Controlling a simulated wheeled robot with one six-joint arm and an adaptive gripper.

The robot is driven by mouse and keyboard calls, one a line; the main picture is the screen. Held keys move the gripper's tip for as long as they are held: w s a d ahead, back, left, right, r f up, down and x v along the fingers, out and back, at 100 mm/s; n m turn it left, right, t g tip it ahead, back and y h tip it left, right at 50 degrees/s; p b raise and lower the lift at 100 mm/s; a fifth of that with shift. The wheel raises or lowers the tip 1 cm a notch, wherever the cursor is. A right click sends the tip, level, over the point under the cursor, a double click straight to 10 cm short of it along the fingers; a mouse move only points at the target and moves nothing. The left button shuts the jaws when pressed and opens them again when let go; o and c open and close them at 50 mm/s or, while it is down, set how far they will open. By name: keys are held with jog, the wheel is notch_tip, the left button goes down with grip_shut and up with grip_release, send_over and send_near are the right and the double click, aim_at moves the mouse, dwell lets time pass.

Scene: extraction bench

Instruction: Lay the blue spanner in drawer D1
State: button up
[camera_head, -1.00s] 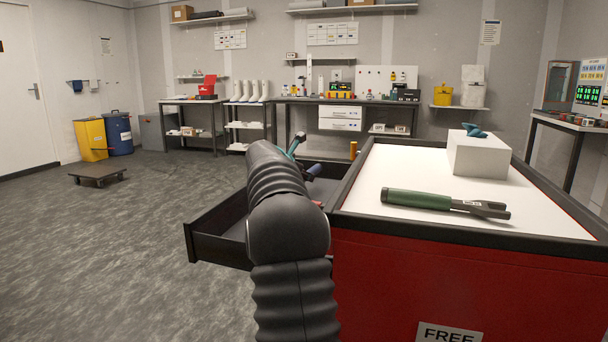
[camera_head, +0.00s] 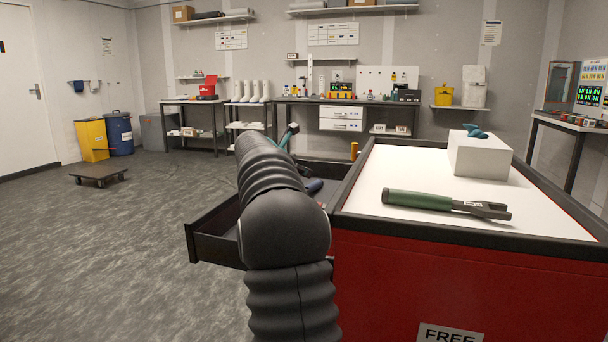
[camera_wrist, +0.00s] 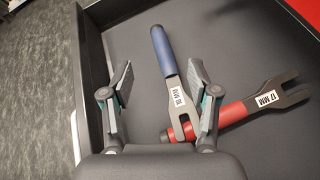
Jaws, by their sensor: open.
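The blue spanner (camera_wrist: 165,52) lies in the open drawer (camera_wrist: 225,25), its forked end toward my gripper. Its forked end is close to the red-handled spanner (camera_wrist: 235,113), marked 17 MM; I cannot tell if they touch. My gripper (camera_wrist: 160,66) is open, with one finger on each side of the blue spanner and gaps to both. In the head view the drawer (camera_head: 218,248) is pulled out at the left of the red cabinet. The blue handle (camera_head: 315,186) shows there just beyond my arm, which hides most of the drawer and gripper.
On the red cabinet's white top (camera_head: 370,190) lie a green spanner (camera_head: 420,200) and a white block (camera_head: 478,156) with a teal thing (camera_head: 474,132) on it. The cabinet stands right of my arm. A low trolley (camera_head: 98,175) stands on open floor at the left.

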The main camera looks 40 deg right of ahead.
jog(key=v, duration=0.7)
jog(key=shift+a, duration=0.3)
jog(key=shift+s+r, duration=0.1)
